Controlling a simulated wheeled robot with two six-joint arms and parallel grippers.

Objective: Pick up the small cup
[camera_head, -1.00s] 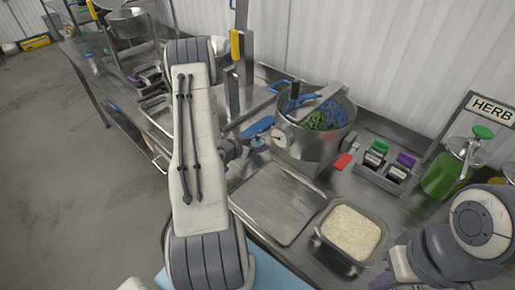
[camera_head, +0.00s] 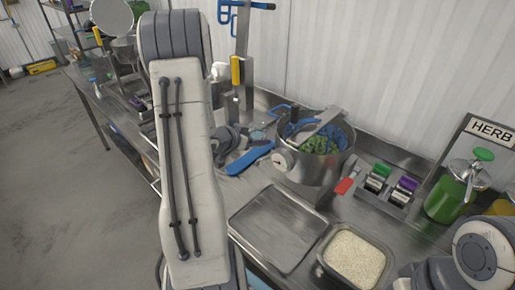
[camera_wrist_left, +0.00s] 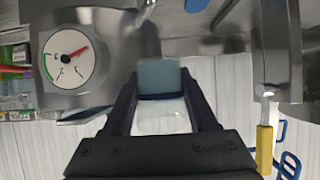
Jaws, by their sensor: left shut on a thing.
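My left gripper (camera_head: 246,134) is shut on the small cup (camera_head: 258,131) and holds it up behind the blue-handled tool. In the left wrist view the cup (camera_wrist_left: 160,117) is pale and see-through between the two fingers (camera_wrist_left: 160,92). A blue-grey block-like part (camera_wrist_left: 158,77) shows at the fingertips; I cannot tell whether it belongs to the cup. My left forearm covers part of the bench. My right arm shows at the lower right, but its gripper is out of view.
The metal pot (camera_head: 302,172) with greens stands right of the cup, with a dial (camera_head: 281,160) in front. A blue-handled tool (camera_head: 250,158) lies nearby. An empty metal tray (camera_head: 272,222), a rice pan (camera_head: 322,262), small containers (camera_head: 376,180) and a green jar (camera_head: 446,198) stand further right.

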